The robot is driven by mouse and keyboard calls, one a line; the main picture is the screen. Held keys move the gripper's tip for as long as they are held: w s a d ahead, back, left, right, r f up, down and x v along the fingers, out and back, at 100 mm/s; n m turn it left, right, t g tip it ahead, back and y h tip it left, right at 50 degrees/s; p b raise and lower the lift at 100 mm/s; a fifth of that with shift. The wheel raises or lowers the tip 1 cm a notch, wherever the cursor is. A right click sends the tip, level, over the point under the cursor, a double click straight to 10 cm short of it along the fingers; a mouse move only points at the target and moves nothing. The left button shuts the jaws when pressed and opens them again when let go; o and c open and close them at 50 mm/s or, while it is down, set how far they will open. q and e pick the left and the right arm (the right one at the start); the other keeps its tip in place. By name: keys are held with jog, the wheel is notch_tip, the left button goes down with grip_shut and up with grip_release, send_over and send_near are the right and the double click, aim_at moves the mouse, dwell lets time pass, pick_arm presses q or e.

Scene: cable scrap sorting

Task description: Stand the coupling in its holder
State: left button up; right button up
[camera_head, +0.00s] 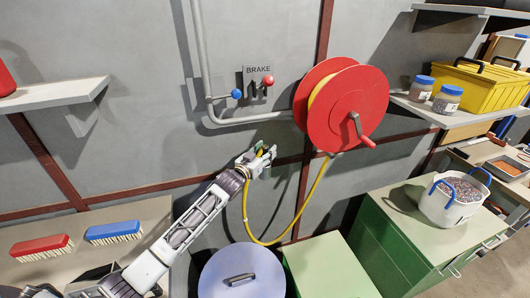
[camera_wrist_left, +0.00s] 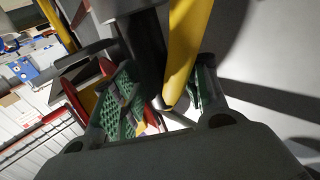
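A yellow hose (camera_head: 316,195) hangs from the red reel (camera_head: 345,108) and loops up to my left gripper (camera_head: 264,158), which is in front of the grey wall. In the left wrist view the yellow hose (camera_wrist_left: 188,45) and a dark cylinder (camera_wrist_left: 146,52), seemingly the coupling, lie between the green-padded fingers of my left gripper (camera_wrist_left: 170,98). The fingers look closed on it. The coupling's end is mostly hidden by the fingers. I cannot make out the holder for certain. My right gripper is not in view.
A round lidded drum (camera_head: 240,278) and green cabinets (camera_head: 325,268) stand below the gripper. Two brushes (camera_head: 112,232) lie on the left bench. A white bucket (camera_head: 450,205) stands at right.

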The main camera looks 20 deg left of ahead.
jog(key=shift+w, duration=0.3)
pick_arm(q)
jog(key=shift+s, duration=0.15)
jog(key=v, duration=1.1)
jog(key=shift+s, duration=0.3)
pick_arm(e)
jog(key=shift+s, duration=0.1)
pick_arm(q)
jog(key=shift+a, duration=0.1)
dwell(0.7)
